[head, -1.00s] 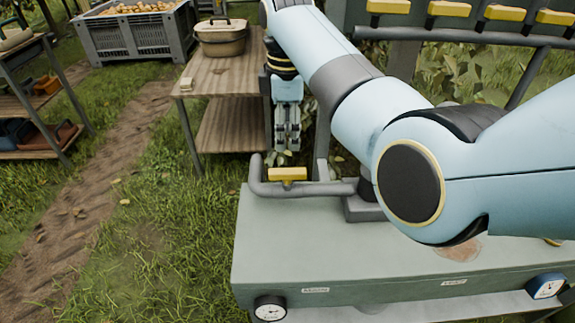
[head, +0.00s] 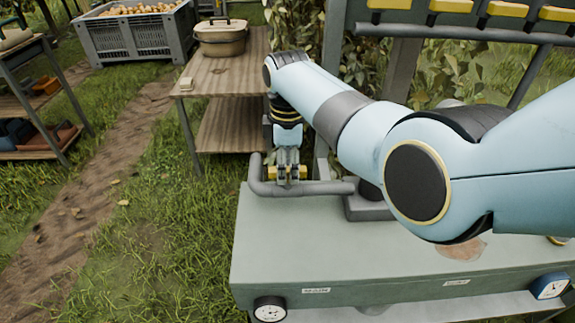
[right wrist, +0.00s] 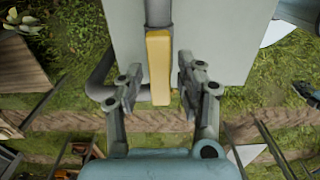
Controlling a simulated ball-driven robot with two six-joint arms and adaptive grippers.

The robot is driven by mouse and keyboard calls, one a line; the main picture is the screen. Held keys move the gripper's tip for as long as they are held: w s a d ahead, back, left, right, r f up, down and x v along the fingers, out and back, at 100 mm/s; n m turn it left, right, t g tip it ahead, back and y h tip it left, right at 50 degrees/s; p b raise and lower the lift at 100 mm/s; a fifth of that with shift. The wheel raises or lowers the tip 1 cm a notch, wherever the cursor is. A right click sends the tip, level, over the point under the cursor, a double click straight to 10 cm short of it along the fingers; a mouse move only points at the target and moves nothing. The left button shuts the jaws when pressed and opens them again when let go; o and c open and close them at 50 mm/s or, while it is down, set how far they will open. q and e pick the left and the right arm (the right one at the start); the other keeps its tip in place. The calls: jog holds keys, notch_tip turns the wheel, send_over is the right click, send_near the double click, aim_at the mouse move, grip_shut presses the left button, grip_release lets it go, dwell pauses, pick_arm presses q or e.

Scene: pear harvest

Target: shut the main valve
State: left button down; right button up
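The main valve's yellow lever (head: 302,173) sits on the grey pipe (head: 325,188) at the left end of the grey-green bench, behind the label that seems to read MAIN (head: 315,290). My right gripper (head: 288,178) points down at the lever and partly hides it. In the right wrist view the yellow lever (right wrist: 159,65) runs lengthwise in line with the pipe. The fingers of my right gripper (right wrist: 158,80) stand apart, one on each side of the lever, with gaps showing. My left gripper is not in view.
The bench (head: 270,225) carries gauges (head: 269,309) on its front. More yellow handles (head: 451,7) line a rack at the upper right. A wooden table (head: 225,75) with a lidded box (head: 220,38) stands behind. A grey crate (head: 135,35) stands at the back left.

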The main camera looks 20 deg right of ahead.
grip_shut()
jog(key=shift+m, duration=0.3)
jog(key=m+p, duration=0.2)
jog(key=shift+r+m, duration=0.15)
jog(key=shift+m, duration=0.25)
jog(key=m+p, duration=0.1)
jog(key=m, duration=0.2)
jog(key=m+p, duration=0.1)
jog(key=m, duration=0.5)
jog(key=m+p, duration=0.1)
jog(key=m, duration=0.4)
jog(key=shift+m, duration=0.4)
